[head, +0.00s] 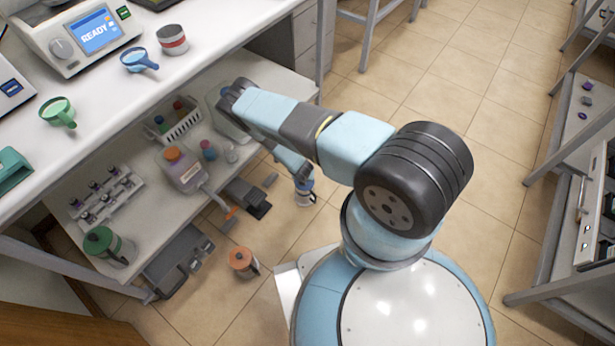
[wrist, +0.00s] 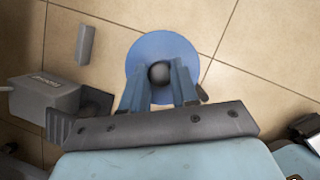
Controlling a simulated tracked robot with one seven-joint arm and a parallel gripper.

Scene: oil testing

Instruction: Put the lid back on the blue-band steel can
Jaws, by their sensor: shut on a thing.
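My gripper (wrist: 160,82) is shut on the dark round knob (wrist: 159,73) of a blue lid (wrist: 152,52), pointing down over the floor. The lid is a flat blue disc in the wrist view. In the head view my gripper (head: 303,182) is directly above the blue-band steel can (head: 306,199), which stands upright on the tiled floor beside the lower shelf. The lid covers the can's opening in the wrist view, so the can is hidden there. I cannot tell whether the lid touches the can's rim.
An orange-topped steel can (head: 241,261) stands on the floor. A green-lidded jar (head: 105,246) is at the lower shelf's front. Dark grey devices (head: 247,197) lie on the floor near the shelf; a grey box (wrist: 45,97) shows left of the lid. Floor to the right is clear.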

